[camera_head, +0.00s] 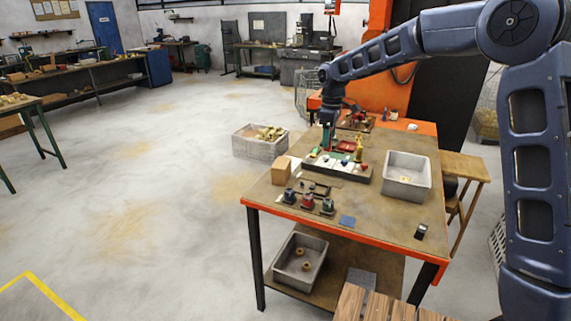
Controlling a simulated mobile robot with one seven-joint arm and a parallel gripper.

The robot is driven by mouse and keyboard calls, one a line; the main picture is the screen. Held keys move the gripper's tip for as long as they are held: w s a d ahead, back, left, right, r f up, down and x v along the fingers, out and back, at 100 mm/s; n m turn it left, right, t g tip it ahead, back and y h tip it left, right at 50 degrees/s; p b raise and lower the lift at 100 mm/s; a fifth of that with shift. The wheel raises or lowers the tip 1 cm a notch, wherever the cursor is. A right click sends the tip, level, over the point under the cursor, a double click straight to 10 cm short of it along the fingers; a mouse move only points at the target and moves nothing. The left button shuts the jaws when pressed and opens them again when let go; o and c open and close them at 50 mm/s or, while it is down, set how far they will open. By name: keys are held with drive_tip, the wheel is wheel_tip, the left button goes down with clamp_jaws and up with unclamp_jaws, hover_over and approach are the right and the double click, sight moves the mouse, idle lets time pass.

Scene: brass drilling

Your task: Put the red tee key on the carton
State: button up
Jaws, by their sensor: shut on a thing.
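The carton appears to be the small plain brown box (281,172) at the left edge of the orange-edged worktable. My gripper (327,148) points down over the dark tray (338,169) at the back of the table, to the right of the carton and farther back. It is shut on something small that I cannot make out. I cannot single out the red tee key; small red parts show among the dark fixtures (308,199) at the front and around the dark tray.
A grey bin (407,185) stands on the right of the worktable (375,221). Another grey bin (300,257) is on the lower shelf. A filled crate (255,147) stands on the floor behind.

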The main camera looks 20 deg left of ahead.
drive_tip(key=w+a+r, duration=0.2)
drive_tip(key=w+a, duration=0.1)
drive_tip(key=a, duration=0.6)
drive_tip(key=w+a+r, duration=0.3)
drive_tip(key=a, duration=0.7)
hover_over(285, 167)
wheel_tip(285, 167, down, 20)
drive_tip(key=shift+f, duration=0.1)
drive_tip(key=o, duration=1.2)
drive_tip(key=shift+f, duration=0.15)
wheel_tip(285, 167, up, 12)
drive_tip(key=shift+r, duration=0.2)
